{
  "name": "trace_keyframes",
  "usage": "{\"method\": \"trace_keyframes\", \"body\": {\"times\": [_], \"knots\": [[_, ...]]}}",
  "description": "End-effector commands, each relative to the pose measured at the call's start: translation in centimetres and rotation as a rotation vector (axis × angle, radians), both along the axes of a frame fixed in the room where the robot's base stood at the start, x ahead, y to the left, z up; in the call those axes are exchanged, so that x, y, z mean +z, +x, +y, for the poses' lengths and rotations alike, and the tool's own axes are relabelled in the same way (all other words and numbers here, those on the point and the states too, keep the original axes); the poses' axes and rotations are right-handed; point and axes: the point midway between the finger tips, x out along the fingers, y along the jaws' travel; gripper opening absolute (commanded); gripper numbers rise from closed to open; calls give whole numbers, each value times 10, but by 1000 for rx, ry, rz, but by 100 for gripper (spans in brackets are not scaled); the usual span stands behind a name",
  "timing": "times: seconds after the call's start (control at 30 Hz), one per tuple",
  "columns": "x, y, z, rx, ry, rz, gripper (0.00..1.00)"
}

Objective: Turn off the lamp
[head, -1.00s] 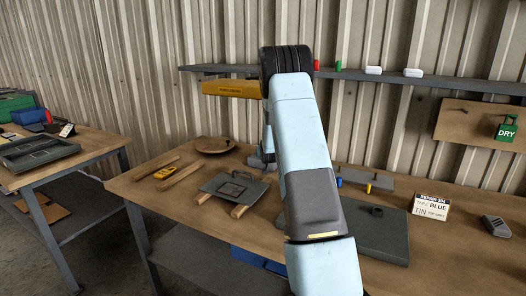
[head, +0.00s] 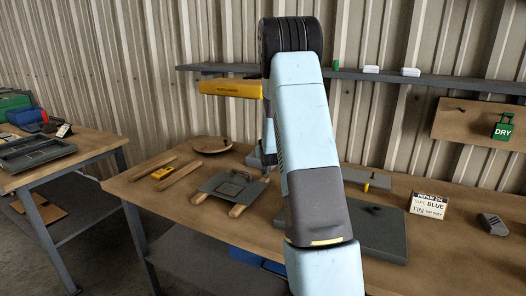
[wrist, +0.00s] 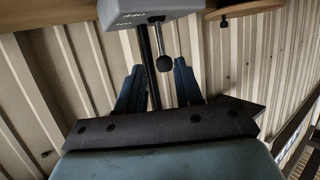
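In the wrist view a grey box (wrist: 150,8) with pale lettering hangs at the top of the picture. A short lever (wrist: 163,50) with a dark ball end sticks out from it. The two blue fingers of my gripper (wrist: 158,66) stand apart, one on each side of the lever, with visible gaps. A thin dark rod (wrist: 144,45) runs down just left of the lever. No lit lamp can be clearly made out. In the head view my arm covers much of the bench middle, and the gripper is mostly hidden behind it.
The workbench (head: 300,230) carries a dark plate with a handle (head: 232,188), a round wooden board (head: 212,146), a grey panel (head: 375,238) and a sign (head: 428,206). A shelf (head: 460,82) runs along the wall.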

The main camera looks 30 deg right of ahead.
Motion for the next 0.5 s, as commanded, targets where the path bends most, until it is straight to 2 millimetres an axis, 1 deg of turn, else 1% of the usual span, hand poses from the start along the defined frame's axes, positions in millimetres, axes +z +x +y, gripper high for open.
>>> {"method": "trace_keyframes", "body": {"times": [0.03, 0.1, 0.2, 0.33, 0.5], "knots": [[4, -8, 3, 0, 0, 0, 35], [7, -18, 7, 0, 0, 0, 35], [11, -30, 11, 0, 0, -1, 35], [14, -39, 14, -1, 0, 0, 35], [15, -43, 16, -1, 0, 1, 35]]}}
